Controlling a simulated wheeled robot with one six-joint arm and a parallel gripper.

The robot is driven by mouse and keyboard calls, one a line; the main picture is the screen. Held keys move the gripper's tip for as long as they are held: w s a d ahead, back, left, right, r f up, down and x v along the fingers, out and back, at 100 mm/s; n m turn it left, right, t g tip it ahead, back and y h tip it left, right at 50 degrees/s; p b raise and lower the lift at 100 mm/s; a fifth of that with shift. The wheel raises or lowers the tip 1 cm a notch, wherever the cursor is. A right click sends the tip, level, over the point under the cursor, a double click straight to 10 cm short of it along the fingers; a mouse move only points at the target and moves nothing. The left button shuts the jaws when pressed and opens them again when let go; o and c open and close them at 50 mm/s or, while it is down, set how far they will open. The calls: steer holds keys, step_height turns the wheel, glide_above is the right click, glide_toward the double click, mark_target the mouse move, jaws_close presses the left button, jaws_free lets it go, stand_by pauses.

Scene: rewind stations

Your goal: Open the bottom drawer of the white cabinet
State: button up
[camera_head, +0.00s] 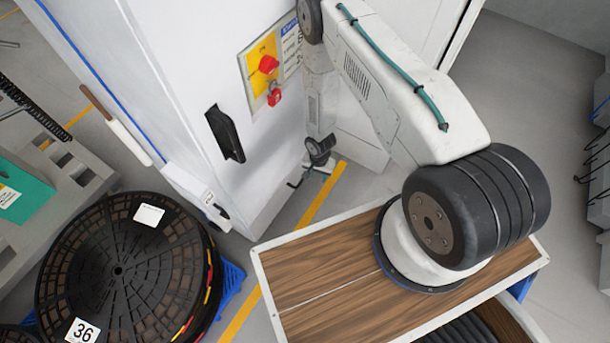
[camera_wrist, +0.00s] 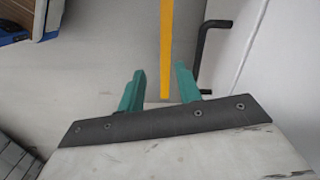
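The tall white cabinet (camera_head: 190,90) fills the upper middle of the head view. My gripper (camera_wrist: 161,80) shows two green fingers in the wrist view, apart, with only floor and a yellow stripe between them. In the head view my arm reaches down beside the cabinet, and the gripper is small and low near the floor. A black bar handle (camera_wrist: 203,48) stands on a white face to the right of the fingers in the wrist view. The right finger is near its lower end, and I see no grip on it. I cannot tell from these views which drawer it belongs to.
A black reel (camera_head: 120,265) marked 36 stands at the lower left. The cabinet's side carries a red switch (camera_head: 268,65) and a black latch (camera_head: 225,134). A yellow floor stripe (camera_head: 320,195) runs past the cabinet. Open grey floor (camera_head: 545,70) lies to the right.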

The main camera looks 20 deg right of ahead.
steer(key=w+a+f+m, duration=0.1)
steer(key=w+f, duration=0.1)
steer(key=w+f+t, duration=0.1)
steer(key=w+f, duration=0.1)
steer(key=f, duration=0.1)
steer(key=w+a+f+m+t, duration=0.1)
steer(key=w+f, duration=0.1)
steer(key=f, duration=0.1)
steer(key=shift+a+f+m+y, duration=0.25)
steer(key=shift+a+m+y, duration=0.05)
steer(key=shift+a+y, duration=0.1)
jaws_close()
